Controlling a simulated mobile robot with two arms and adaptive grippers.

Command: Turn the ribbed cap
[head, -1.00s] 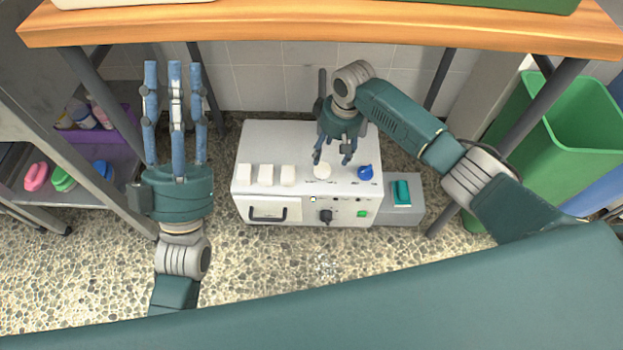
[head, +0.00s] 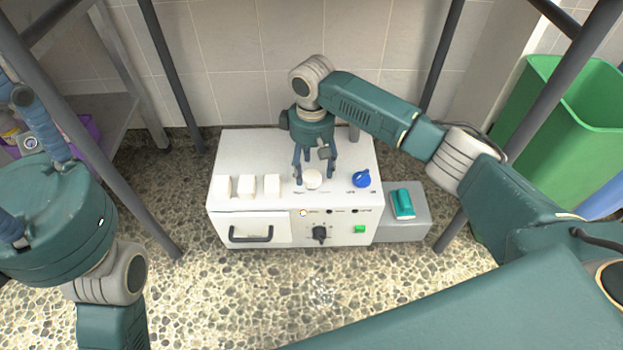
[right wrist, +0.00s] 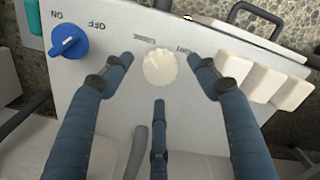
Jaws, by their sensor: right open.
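The ribbed cap (head: 313,179) is a small round cream knob on top of the white machine (head: 240,150). It shows clearly in the right wrist view (right wrist: 159,67), with its ribbed edge bare. My right gripper (head: 315,172) is over the cap from behind. In the right wrist view its three fingers (right wrist: 160,75) are spread open, one on each side of the cap and one behind it, with visible gaps. My left gripper (head: 22,165) is at the left edge of the head view, its fingers apart and partly cut off, far from the machine.
A blue ON/OFF knob (head: 361,179) sits right of the cap, and several cream blocks (head: 247,186) stand left of it. A black dial (head: 319,234) and green button (head: 359,229) are on the front. A teal switch (head: 402,204) is on a grey box. Table legs flank the machine.

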